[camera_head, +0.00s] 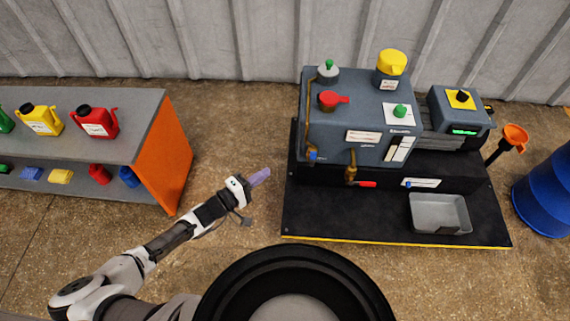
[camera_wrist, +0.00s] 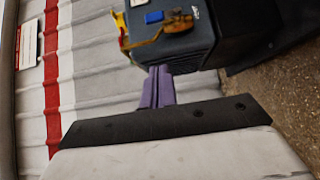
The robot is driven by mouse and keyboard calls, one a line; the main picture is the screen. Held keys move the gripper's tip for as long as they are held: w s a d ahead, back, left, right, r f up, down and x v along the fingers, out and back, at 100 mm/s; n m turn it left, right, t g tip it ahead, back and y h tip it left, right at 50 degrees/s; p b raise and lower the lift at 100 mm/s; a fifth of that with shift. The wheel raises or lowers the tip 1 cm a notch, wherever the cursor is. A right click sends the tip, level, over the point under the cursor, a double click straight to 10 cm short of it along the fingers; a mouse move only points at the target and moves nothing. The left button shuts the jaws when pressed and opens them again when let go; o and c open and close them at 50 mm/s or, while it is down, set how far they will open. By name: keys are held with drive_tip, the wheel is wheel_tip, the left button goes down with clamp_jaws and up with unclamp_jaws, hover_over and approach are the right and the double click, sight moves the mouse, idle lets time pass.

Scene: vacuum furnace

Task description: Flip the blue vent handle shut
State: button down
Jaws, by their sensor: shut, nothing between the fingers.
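The blue vent handle (camera_head: 312,155) is a small blue piece at the lower end of a brass pipe, on the left front of the grey vacuum pump unit (camera_head: 345,125). In the wrist view a blue piece (camera_wrist: 154,17), which looks like the handle, shows near brass piping (camera_wrist: 165,28); its exact position is hard to tell. My gripper (camera_head: 262,175) is left of the unit and lower in the picture, apart from the handle. Its purple fingers (camera_wrist: 158,72) are shut and empty, pointing towards the unit.
The unit stands on a black base (camera_head: 300,215) with a yellow front edge. A red handle (camera_head: 367,184) sits right of the blue one, and a grey tray (camera_head: 440,198) further right. A shelf (camera_head: 150,110) with canisters stands left. Floor between shelf and base is clear.

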sight(313, 159)
drive_tip(key=s+d+b+x, duration=0.2)
drive_tip(key=x, duration=1)
drive_tip(key=shift+d, duration=0.15)
drive_tip(key=shift+w+d+r+m+p, duration=0.15)
drive_tip(key=shift+m+p, duration=0.15)
drive_tip(key=shift+p, duration=0.8)
